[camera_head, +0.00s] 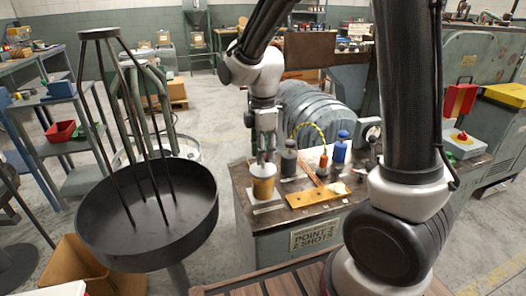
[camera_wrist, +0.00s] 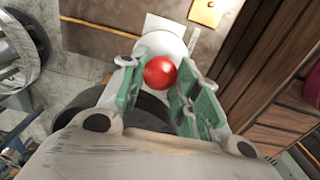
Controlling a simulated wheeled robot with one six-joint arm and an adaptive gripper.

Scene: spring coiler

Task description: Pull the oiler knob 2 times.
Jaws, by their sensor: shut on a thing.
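The oiler knob is a red ball (camera_wrist: 160,72) in the wrist view, between the green finger pads of my gripper (camera_wrist: 158,84). The pads are shut on it from both sides. Below it shows a round white top. In the head view my gripper (camera_head: 265,157) points straight down over the oiler, a brass-coloured cup (camera_head: 263,188) on a pale square base at the bench's left end. The knob itself is hidden by the fingers in that view.
A yellow plate (camera_head: 315,195) lies in front. A sign (camera_head: 318,236) reads "POINT 3 2 SHOTS". A large dark round pan (camera_head: 148,250) stands left.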

